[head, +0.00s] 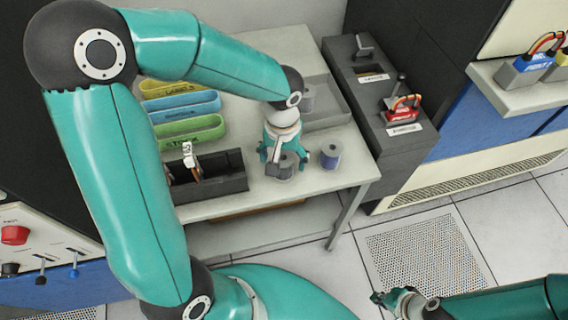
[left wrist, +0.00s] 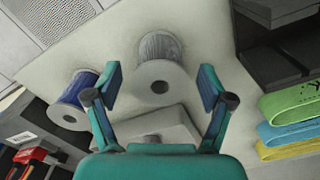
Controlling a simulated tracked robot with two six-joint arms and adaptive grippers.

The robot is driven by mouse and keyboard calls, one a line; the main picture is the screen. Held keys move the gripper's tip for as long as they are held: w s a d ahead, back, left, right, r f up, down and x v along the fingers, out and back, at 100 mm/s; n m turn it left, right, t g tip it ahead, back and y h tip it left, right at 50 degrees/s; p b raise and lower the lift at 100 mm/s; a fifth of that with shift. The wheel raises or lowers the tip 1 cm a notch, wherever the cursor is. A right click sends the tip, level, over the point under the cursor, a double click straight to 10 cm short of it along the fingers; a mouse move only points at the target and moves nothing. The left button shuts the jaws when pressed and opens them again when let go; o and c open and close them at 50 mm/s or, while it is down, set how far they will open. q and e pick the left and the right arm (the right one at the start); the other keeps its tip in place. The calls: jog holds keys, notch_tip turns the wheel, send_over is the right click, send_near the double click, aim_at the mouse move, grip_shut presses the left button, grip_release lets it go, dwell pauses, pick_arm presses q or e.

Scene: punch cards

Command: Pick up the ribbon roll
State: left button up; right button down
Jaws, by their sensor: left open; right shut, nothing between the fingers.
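A grey ribbon roll (head: 285,171) stands on the light table near its front edge. In the left wrist view the grey roll (left wrist: 161,78) lies ahead, between the lines of the two fingers. My left gripper (head: 273,158) is open above and around the near side of this roll. In the left wrist view the open fingers (left wrist: 158,85) flank it with gaps on both sides. A blue roll (head: 330,156) stands just to the right, outside the fingers; it also shows in the left wrist view (left wrist: 75,100). My right gripper (head: 392,300) is shut and empty, low over the floor.
A grey tray (head: 340,108) lies behind the gripper. A dark cabinet (head: 375,110) stands right of the table.

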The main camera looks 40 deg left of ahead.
pick_arm(q)
notch_tip(320, 180, down, 2)
jog(key=shift+f, duration=0.2)
jog(key=c, duration=1.3)
jog(key=shift+r, duration=0.15)
